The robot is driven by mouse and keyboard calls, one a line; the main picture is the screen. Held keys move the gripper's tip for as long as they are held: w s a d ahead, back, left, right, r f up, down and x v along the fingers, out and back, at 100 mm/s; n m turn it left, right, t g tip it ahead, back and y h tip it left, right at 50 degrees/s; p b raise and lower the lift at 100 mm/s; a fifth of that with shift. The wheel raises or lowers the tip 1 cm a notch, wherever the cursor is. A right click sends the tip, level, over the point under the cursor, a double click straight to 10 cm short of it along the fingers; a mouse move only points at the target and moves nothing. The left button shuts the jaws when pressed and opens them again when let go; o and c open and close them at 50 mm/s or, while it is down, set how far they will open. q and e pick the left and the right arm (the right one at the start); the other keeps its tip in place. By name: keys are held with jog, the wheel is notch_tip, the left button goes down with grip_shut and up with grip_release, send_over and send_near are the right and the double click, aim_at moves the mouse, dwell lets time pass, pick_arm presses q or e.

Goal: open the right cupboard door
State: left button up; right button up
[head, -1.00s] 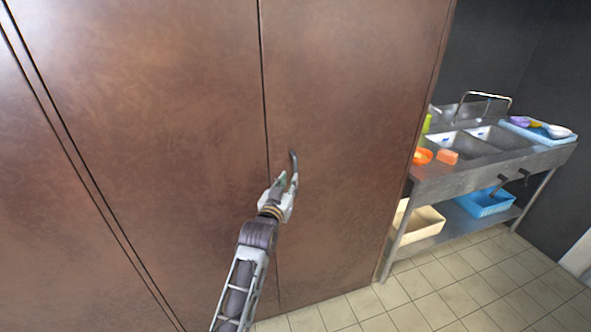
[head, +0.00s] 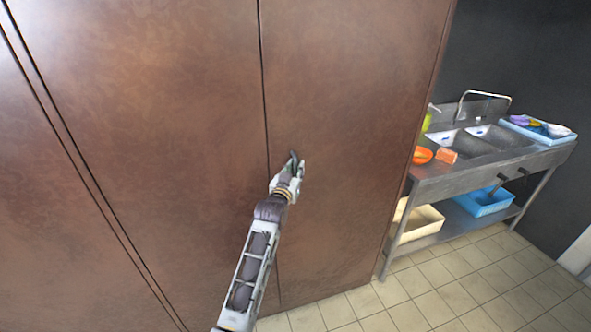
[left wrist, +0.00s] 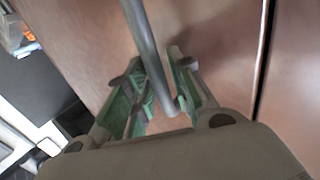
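The right cupboard door (head: 350,130) is brown and shut, flush with the panel on its left along a dark vertical seam. Its slim metal handle (head: 293,156) is upright near that seam and mostly hidden by my left gripper (head: 294,166). In the left wrist view the handle (left wrist: 148,45) runs between the two green-padded fingers of the left gripper (left wrist: 157,72). The fingers are open around the handle, with a gap showing on the right side; contact on the left cannot be told. My right gripper is not in view.
A steel sink table (head: 480,150) stands right of the cupboard, with an orange bowl (head: 422,155) and a sponge (head: 446,156) on it. A cream crate (head: 420,222) and a blue basket (head: 483,203) sit below. The tiled floor (head: 450,285) in front is clear.

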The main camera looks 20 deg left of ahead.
pick_arm(q)
jog(key=shift+w, duration=0.2)
grip_shut()
jog(key=shift+s, duration=0.1)
dwell(0.5)
